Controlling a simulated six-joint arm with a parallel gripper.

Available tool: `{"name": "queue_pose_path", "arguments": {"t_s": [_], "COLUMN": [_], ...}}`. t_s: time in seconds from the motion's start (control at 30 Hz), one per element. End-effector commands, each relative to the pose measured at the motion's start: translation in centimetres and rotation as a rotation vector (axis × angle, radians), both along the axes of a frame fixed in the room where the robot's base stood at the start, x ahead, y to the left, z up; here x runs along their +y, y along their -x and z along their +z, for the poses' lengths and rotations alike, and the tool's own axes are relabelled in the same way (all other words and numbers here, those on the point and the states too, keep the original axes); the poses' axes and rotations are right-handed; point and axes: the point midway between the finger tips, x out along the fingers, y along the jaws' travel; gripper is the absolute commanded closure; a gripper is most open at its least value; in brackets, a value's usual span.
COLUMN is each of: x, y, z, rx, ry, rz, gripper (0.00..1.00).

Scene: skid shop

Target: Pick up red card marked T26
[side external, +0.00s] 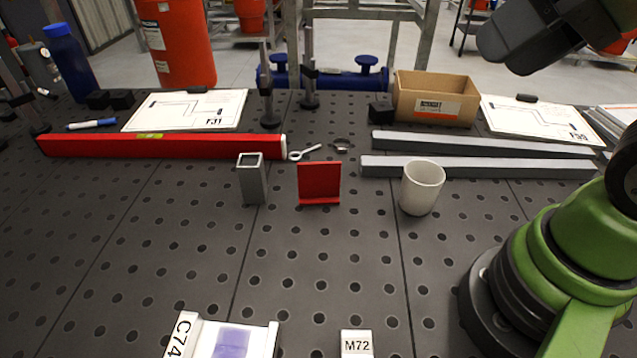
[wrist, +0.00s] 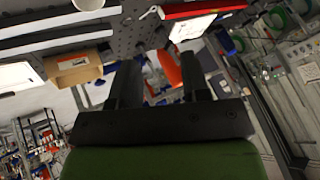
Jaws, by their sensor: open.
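A red upright plate with a small foot (side external: 319,183), the only card-like red thing on the table, stands near the middle in the side view. No T26 marking is readable on the face I see. My gripper (wrist: 158,68) is open and empty in the wrist view, its two dark fingers apart, pointing across the room above the table. My arm is at the right of the side view, its dark upper part raised well away from the red plate. I cannot make out the fingers there. The red plate is not seen in the wrist view.
A grey square tube (side external: 251,180) stands left of the plate, a white cup (side external: 421,188) right. Behind are a red level (side external: 160,146), an eye bolt (side external: 305,152) and grey bars (side external: 478,167). Between lies clear table.

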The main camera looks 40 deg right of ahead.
Motion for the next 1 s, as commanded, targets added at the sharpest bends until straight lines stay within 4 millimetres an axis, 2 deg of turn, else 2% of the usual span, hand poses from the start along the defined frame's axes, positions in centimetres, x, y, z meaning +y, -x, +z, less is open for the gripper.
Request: {"name": "queue_pose_path", "arguments": {"t_s": [0.07, 0.13, 0.37, 0.53, 0.67, 0.77, 0.87, 1.0], "x": [0.0, 0.0, 0.0, 0.1, 0.3, 0.6, 1.1, 2.0], "y": [0.0, 0.0, 0.0, -1.4, -4.5, -7.6, -10.7, -14.8], "z": [0.0, 0.0, 0.0, 0.3, 0.4, -0.1, -1.4, -4.4], "rx": [0.000, 0.000, 0.000, 0.032, 0.096, 0.150, 0.203, 0.277], "ry": [0.000, 0.000, 0.001, 0.045, 0.137, 0.219, 0.295, 0.388], "rz": [0.000, 0.000, 0.001, 0.064, 0.201, 0.339, 0.483, 0.693], "gripper": [0.57, 0.63, 0.63, 0.63, 0.63, 0.63, 0.63, 0.63]}}
